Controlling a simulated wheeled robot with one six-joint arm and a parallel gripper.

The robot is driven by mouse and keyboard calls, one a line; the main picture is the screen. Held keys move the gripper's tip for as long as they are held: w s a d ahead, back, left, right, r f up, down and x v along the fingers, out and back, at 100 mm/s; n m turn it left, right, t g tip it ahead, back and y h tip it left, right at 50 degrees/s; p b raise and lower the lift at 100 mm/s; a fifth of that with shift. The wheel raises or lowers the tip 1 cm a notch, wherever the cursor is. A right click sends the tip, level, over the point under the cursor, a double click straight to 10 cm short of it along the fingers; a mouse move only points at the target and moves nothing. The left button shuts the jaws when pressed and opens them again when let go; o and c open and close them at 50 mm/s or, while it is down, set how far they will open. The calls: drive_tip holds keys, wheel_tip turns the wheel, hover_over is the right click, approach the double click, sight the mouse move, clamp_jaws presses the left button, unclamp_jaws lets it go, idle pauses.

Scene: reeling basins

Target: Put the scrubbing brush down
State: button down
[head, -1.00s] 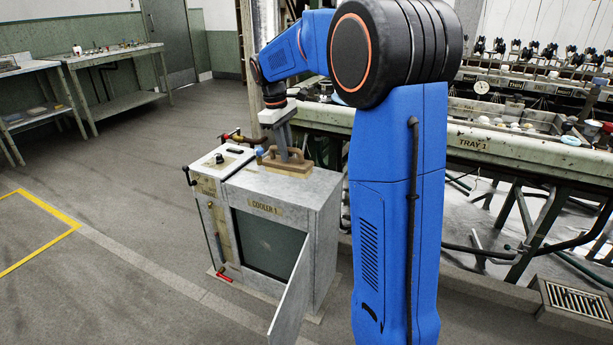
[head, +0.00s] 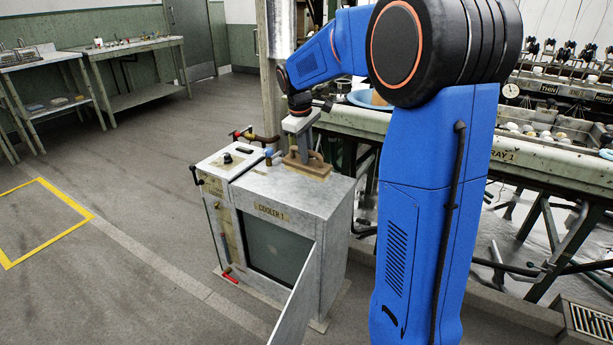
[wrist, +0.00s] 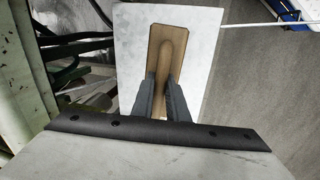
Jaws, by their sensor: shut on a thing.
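The scrubbing brush (head: 309,169) is a brown wooden block with a raised handle. It is at the top of the metal cabinet labelled COOLER 1 (head: 330,192); whether it touches the top I cannot tell. My gripper (head: 301,152) points down at it, its two dark fingers on either side of the handle. In the wrist view the brush (wrist: 157,45) lies lengthwise between the fingers of my gripper (wrist: 157,100), over the pale cooler top (wrist: 205,45). The near end of the brush is partly hidden by the fingers.
The cooler's door (head: 293,310) stands open at the front. A knob (head: 228,158) and pipes with red and blue handles are left of the brush. The long tray bench (head: 540,160) stands at the right. Side tables (head: 135,45) are at the back left, with open floor between.

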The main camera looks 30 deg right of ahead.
sight(306, 171)
wheel_tip(306, 171, down, 7)
drive_tip(key=shift+r, duration=0.15)
idle(0.4)
drive_tip(key=c, duration=1.7)
unclamp_jaws()
drive_tip(key=shift+c, duration=0.2)
drive_tip(key=shift+f, duration=0.25)
wheel_tip(306, 171, up, 16)
drive_tip(key=s+a, duration=0.1)
drive_tip(key=a, duration=0.2)
drive_tip(key=s+a+m+t+y, duration=0.1)
drive_tip(key=s+a+m+t, duration=0.2)
drive_tip(key=s, duration=1.6)
drive_tip(key=s+a+f+m, duration=0.1)
drive_tip(key=s+a+f, duration=0.1)
drive_tip(key=s+f, duration=0.3)
drive_tip(key=s+a+f+m+y, duration=0.1)
drive_tip(key=s+a+f, duration=0.2)
drive_tip(key=s, duration=0.9)
wheel_tip(306, 171, down, 3)
drive_tip(key=shift+r+m+t, duration=0.1)
drive_tip(key=shift+m+t, duration=0.3)
